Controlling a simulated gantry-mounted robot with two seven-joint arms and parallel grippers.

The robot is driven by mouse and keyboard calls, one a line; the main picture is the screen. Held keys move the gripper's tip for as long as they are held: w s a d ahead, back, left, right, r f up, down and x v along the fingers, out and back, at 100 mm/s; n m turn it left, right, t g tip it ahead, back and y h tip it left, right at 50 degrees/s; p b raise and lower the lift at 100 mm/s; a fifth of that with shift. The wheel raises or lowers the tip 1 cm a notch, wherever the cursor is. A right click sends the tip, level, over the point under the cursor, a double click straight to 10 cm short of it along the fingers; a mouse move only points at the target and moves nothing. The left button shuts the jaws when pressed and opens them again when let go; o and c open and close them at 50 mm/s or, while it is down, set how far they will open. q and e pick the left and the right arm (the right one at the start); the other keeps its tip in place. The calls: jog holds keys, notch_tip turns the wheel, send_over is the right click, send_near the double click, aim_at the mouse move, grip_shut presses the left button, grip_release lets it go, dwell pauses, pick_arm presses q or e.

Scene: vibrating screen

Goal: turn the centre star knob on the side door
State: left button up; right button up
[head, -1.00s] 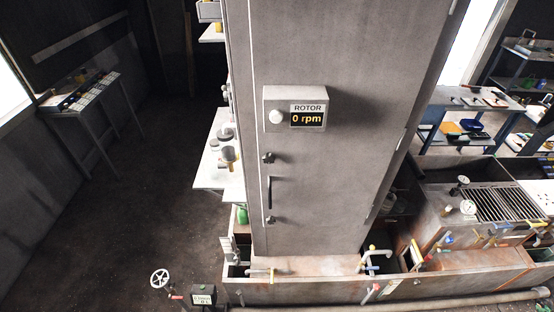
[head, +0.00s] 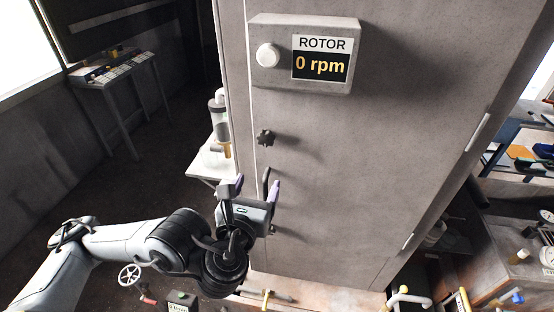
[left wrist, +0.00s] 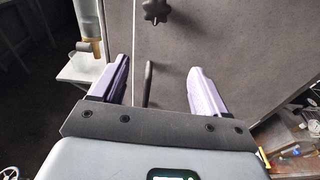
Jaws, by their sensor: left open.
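A dark star knob (head: 266,137) sits on the grey side door (head: 370,150), below the rotor box; it also shows at the top of the left wrist view (left wrist: 155,10). A black bar handle (head: 266,178) is below it. In the left wrist view this handle (left wrist: 148,82) appears between my spread fingers. My left gripper (head: 256,184) is open and empty, its purple fingertips below the star knob and apart from it. A lower dark knob (head: 273,230) is partly hidden by my gripper. My right gripper is out of view.
A box (head: 258,80) reading "ROTOR 0 rpm" with a white round button (head: 267,55) juts out above the knob. A small side shelf (head: 207,165) with a jar stands left of the door. Pipes and valves (head: 408,297) lie at the base.

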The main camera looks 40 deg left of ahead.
aim_at(265, 141)
pick_arm(q)
jog(key=shift+n+t+y, duration=0.4)
jog(key=shift+t, duration=0.2)
jog(key=w+a+r+b, duration=0.1)
jog(key=w+b, duration=0.1)
jog(key=w+a+b, duration=0.2)
jog(key=w, duration=0.1)
jog(key=w+a+r+b, duration=0.1)
jog(key=w+a+b, duration=0.1)
jog(key=w, duration=0.1)
jog(key=shift+r+b, duration=0.3)
jog(key=shift+b+x, duration=0.6)
jog(key=shift+x, duration=0.35)
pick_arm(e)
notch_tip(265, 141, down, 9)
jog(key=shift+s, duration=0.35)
pick_arm(q)
jog(key=shift+r, duration=0.15)
jog(key=c, duration=1)
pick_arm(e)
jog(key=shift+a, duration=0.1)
